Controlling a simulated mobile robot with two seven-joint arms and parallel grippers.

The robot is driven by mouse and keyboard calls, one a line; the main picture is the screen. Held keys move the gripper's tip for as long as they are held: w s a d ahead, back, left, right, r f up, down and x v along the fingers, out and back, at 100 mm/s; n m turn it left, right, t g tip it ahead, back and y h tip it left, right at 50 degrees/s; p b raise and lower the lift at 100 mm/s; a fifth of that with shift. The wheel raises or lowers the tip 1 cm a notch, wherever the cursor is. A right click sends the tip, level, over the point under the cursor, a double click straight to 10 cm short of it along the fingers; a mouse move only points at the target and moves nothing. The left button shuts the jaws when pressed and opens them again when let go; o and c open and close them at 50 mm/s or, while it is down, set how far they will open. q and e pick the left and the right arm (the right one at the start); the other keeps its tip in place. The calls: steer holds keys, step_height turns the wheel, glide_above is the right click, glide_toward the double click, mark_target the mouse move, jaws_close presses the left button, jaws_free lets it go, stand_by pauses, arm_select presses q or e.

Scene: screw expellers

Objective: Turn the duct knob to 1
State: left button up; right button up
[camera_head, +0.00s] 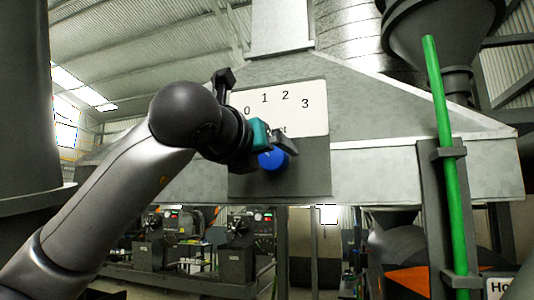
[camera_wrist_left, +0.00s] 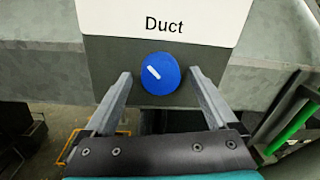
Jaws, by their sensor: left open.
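The blue duct knob (camera_head: 273,160) is on a dark grey panel (camera_head: 300,180) below a white plate (camera_head: 310,120) marked 0, 1, 2, 3. In the left wrist view the knob (camera_wrist_left: 161,82) is round, with a short white line pointing up and left. The numbers are outside that view, so which one it points at cannot be read there. My left gripper (camera_head: 272,143) is in front of the panel and partly covers the knob and plate. In the left wrist view its open fingers (camera_wrist_left: 160,75) appear on either side of the knob, with gaps. My right gripper is out of view.
The panel hangs on a large grey metal duct hood (camera_head: 420,170). A green pole (camera_head: 445,160) stands to the right, below a dark funnel (camera_head: 440,30). Machines (camera_head: 190,240) stand in the background below the hood.

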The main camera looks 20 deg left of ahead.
arm_select(q)
steer(key=c, duration=1.4)
steer(key=shift+m, duration=0.3)
steer(key=shift+m+b, duration=0.45)
steer(key=shift+m, duration=0.45)
steer(key=shift+r+m, duration=0.1)
steer(key=shift+m, duration=1.6)
steer(key=o, duration=1.4)
